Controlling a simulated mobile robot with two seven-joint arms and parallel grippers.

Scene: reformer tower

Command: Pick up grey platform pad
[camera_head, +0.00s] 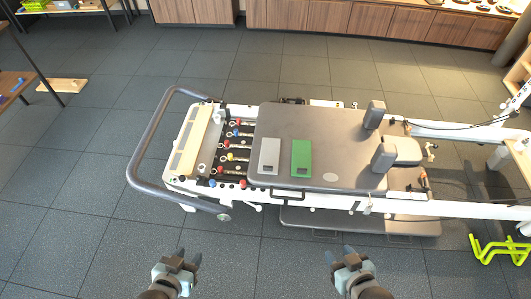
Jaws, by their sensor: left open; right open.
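The grey platform pad (269,156) is a small flat light-grey rectangle. It lies on the dark carriage (340,146) of the reformer, near the carriage's left end. A green pad (302,158) of similar size lies just to its right, with a small gap between them. My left gripper (188,259) is open and empty over the floor at the bottom, below and left of the grey pad. My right gripper (340,253) is open and empty at the bottom, below and right of the grey pad. Both are well apart from the pads.
The reformer's curved grey bar (139,151) rounds its left end, near springs with coloured ends. Two dark shoulder blocks (383,157) stand on the right of the carriage. A yellow-green rack (500,249) sits on the floor at right. Floor in front is clear.

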